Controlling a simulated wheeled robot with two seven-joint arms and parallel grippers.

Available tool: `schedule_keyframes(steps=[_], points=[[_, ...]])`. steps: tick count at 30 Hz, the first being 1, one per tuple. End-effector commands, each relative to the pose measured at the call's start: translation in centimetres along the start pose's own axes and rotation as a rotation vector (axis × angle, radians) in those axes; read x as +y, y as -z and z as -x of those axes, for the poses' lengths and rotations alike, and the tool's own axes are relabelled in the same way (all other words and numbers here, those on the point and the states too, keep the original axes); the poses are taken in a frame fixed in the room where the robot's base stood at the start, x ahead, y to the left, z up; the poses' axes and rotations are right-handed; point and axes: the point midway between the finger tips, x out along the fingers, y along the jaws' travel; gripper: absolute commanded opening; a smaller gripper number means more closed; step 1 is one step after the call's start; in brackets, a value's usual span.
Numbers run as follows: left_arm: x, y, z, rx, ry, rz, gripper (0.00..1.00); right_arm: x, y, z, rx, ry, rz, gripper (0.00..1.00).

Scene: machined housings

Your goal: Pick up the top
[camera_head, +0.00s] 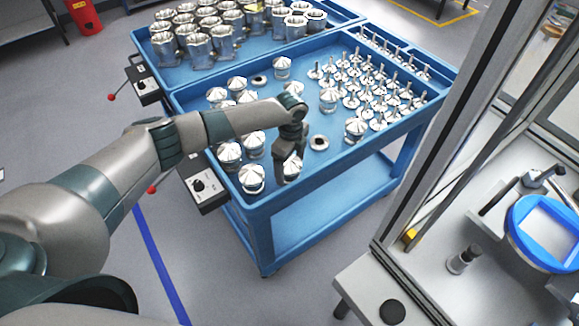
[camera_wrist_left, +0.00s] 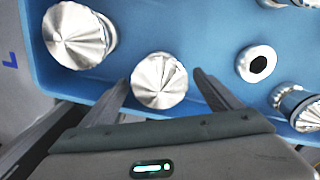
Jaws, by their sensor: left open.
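Several silver tops with faceted conical caps stand in the blue tray cart (camera_head: 285,215). One top (camera_head: 291,167) is under my left gripper (camera_head: 290,160) near the tray's front edge, and the gripper partly hides it. In the left wrist view this top (camera_wrist_left: 159,80) lies between the two open fingers of my left gripper (camera_wrist_left: 160,95), with a gap on each side. A neighbouring top (camera_head: 251,178) stands to its left, and it also shows in the left wrist view (camera_wrist_left: 76,36). My right gripper is not in view.
A small ring part (camera_head: 319,143) with a dark centre lies right of the gripper. Shafted discs (camera_head: 375,90) crowd the tray's right side. Hollow housings (camera_head: 195,40) fill the rear tray. A machine frame (camera_head: 450,130) with a blue ring fixture (camera_head: 545,235) stands at right.

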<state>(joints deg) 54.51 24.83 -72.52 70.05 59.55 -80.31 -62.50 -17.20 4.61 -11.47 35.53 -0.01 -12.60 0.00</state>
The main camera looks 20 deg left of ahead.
Motion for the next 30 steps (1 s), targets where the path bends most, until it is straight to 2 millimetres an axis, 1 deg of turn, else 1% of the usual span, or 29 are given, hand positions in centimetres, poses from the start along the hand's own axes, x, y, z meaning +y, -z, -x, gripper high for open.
schedule_keyframes(steps=[6,8,9,11,12,13,23,26,30], points=[[0.0,0.0,0.0,0.000,0.000,0.000,0.84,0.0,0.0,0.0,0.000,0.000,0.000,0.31],[0.0,0.0,0.0,0.000,0.000,0.000,0.70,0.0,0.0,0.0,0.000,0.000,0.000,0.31],[0.0,0.0,0.0,0.000,0.000,0.000,0.60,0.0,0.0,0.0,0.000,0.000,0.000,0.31],[0.0,0.0,0.0,0.000,0.000,0.000,0.46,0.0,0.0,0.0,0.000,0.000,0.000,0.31],[0.0,0.0,0.0,0.000,0.000,0.000,0.36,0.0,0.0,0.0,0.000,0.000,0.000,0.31],[0.0,0.0,0.0,0.000,0.000,0.000,0.34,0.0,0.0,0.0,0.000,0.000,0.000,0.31],[0.0,-0.1,0.2,0.000,0.001,0.001,0.34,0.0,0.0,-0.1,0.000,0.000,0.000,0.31],[-0.1,-0.1,0.7,0.000,0.001,0.000,0.34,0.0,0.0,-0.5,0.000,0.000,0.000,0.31],[-0.1,0.0,2.0,0.001,0.003,-0.002,0.34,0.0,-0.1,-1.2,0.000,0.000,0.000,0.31]])
